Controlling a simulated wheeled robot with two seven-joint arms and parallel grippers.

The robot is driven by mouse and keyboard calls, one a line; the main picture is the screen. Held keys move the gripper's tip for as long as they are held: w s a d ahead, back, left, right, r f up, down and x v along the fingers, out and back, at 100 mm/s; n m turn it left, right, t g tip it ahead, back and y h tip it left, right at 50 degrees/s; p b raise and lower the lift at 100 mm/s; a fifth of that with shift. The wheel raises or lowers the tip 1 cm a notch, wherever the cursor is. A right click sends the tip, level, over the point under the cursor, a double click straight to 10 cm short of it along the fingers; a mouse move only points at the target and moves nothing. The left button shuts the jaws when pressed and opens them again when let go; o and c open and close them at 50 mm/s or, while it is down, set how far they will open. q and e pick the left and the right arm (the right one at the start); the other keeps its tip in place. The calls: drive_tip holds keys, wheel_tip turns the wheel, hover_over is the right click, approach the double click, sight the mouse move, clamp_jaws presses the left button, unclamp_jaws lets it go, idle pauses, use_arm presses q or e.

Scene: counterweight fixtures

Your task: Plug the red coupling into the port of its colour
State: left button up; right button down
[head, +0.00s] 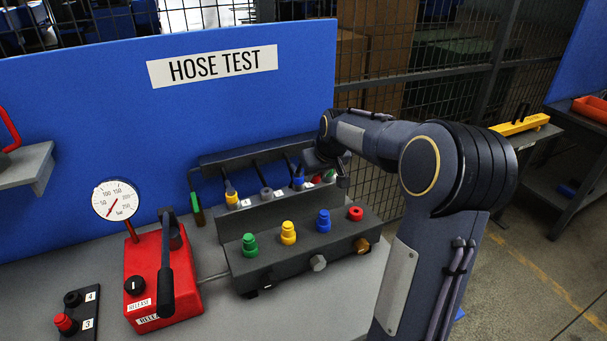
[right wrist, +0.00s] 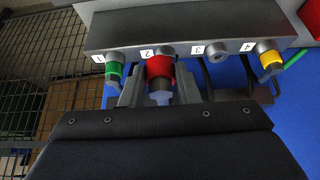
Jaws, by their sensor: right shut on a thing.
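The red coupling (right wrist: 160,67) is between the fingers of my right gripper (right wrist: 160,88), which is shut on it. In the right wrist view it appears in front of rack place 2. In the head view only a bit of red coupling (head: 317,179) shows beside my right gripper (head: 328,170); the rest is hidden. The red port (head: 355,213) is at the right end of the front block (head: 305,255), shorter than the green (head: 249,245), yellow (head: 288,233) and blue (head: 323,221) fittings in its row. My left gripper is out of view.
A red pump (head: 160,275) with a gauge (head: 116,200) stands to the left. A blue panel (head: 100,110) rises behind.

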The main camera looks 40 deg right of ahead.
drive_tip(key=s+d+b, duration=0.3)
drive_tip(key=s+d, duration=0.4)
drive_tip(key=s, duration=0.2)
drive_tip(key=shift+s+d, duration=0.15)
drive_tip(key=shift+s, duration=0.15)
drive_tip(key=shift+f, duration=0.1)
drive_tip(key=shift+f+b, duration=0.65)
drive_tip(key=shift+f, duration=0.4)
drive_tip(key=shift+f, duration=0.1)
drive_tip(key=shift+w+f+b, duration=0.1)
drive_tip(key=shift+f+b, duration=1.1)
drive_tip(key=shift+f, duration=0.15)
drive_tip(key=shift+f, duration=0.1)
drive_tip(key=shift+f+b, duration=0.7)
drive_tip(key=shift+b, duration=0.05)
drive_tip(key=shift+f, duration=0.1)
